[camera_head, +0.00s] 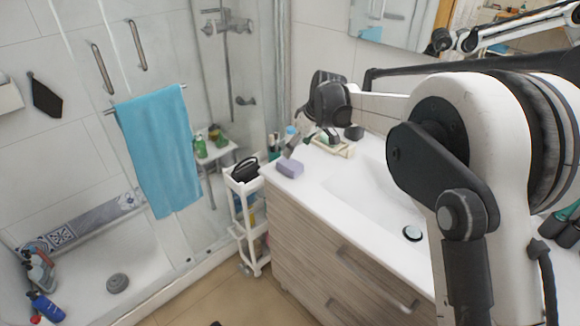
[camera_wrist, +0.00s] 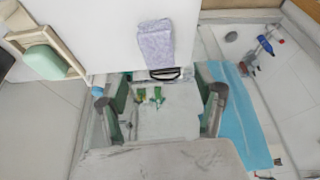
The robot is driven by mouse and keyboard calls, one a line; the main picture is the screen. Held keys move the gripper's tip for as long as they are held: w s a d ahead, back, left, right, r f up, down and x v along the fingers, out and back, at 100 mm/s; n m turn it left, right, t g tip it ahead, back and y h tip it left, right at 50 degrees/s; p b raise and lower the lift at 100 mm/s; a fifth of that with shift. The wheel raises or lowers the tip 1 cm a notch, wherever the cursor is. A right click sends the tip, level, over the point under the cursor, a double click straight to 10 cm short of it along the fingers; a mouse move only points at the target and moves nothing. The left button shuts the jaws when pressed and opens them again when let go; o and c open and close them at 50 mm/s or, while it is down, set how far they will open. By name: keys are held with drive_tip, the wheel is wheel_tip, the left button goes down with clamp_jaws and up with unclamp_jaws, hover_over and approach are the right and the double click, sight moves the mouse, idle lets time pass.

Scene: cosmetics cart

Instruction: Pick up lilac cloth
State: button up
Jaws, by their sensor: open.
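The lilac cloth (camera_head: 290,168) is a small folded block lying on the white counter near its left end. In the wrist view the lilac cloth (camera_wrist: 155,43) lies near the counter edge, above the space between my fingers. My gripper (camera_head: 294,150) is over the counter, just behind and above the cloth in the head view. In the wrist view my gripper (camera_wrist: 163,100) has its two fingers wide apart with nothing held between them. The cloth appears apart from both fingers.
A wooden tray (camera_wrist: 62,40) with a green block (camera_wrist: 42,62) sits on the counter beside the cloth. A white cart (camera_head: 240,205) stands left of the vanity. A blue towel (camera_head: 160,150) hangs on the shower glass. The sink basin (camera_head: 350,187) lies to the right.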

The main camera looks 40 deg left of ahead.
sight(290, 163)
drive_tip(key=x, duration=0.4)
drive_tip(key=shift+a+f, duration=0.1)
drive_tip(key=shift+f, duration=0.15)
drive_tip(key=shift+w+p+x, duration=0.2)
drive_tip(key=shift+p+x, duration=0.4)
drive_tip(key=shift+x, duration=2.1)
drive_tip(key=c, duration=1.3)
drive_tip(key=shift+o, duration=0.2)
